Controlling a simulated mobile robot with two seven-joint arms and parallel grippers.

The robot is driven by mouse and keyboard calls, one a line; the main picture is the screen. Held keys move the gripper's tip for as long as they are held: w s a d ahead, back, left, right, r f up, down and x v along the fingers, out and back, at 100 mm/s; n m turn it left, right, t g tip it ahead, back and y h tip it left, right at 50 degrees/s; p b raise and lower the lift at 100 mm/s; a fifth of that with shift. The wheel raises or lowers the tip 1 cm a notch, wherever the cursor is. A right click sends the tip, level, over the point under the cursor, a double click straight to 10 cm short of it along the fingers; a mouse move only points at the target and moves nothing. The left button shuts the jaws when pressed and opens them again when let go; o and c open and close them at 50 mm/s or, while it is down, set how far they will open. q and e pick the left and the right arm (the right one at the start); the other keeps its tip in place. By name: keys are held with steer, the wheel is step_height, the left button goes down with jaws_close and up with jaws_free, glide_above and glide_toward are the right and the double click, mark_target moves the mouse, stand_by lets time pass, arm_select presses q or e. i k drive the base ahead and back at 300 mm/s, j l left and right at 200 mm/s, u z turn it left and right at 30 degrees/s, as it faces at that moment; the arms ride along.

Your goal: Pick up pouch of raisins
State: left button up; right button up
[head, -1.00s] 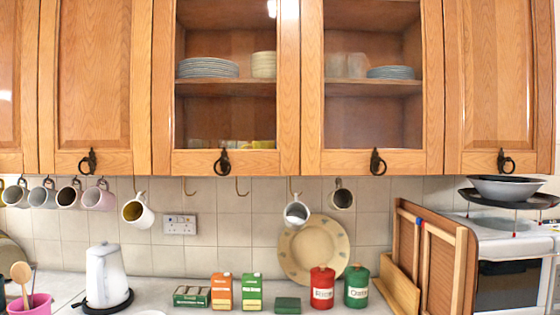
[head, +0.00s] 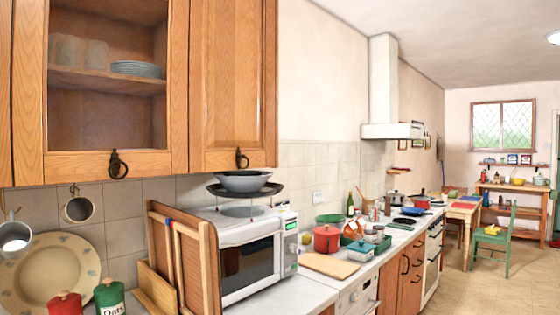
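I cannot make out a pouch of raisins in the head view. Neither of my grippers is in view. A red canister (head: 64,304) and a green canister marked Oats (head: 109,297) stand on the counter at the lower left, cut off by the bottom edge. Small items farther down the counter are too small to identify.
A microwave (head: 245,262) with a bowl (head: 241,181) on top stands beside wooden boards (head: 190,262). Beyond are a cutting board (head: 329,265), a red pot (head: 326,238) and a stove (head: 433,250). A green chair (head: 492,252) and table stand far right. The floor (head: 450,293) between is clear.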

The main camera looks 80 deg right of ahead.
mark_target(512, 159)
steer(key=l+z, duration=0.1)
steer(key=z, duration=0.3)
steer(key=l+z, duration=0.15)
steer(key=z, duration=0.25)
steer(key=l+z, duration=0.1)
steer(key=z, duration=0.3)
steer(key=i+l+z, duration=0.2)
steer(key=l+z, duration=0.2)
steer(key=l, duration=0.2)
steer(key=i+l+z, duration=0.3)
steer(key=l+z, duration=0.25)
steer(key=i+l+z, duration=0.15)
steer(key=z, duration=0.2)
steer(key=i+l+z, duration=0.2)
steer(key=z, duration=0.15)
steer(key=i+l+z, duration=0.2)
steer(key=z, duration=0.15)
steer(key=i+l+z, duration=0.1)
steer(key=i+z, duration=0.8)
steer(key=i, duration=5.5)
steer(key=l+z, duration=0.05)
steer(key=l, duration=0.1)
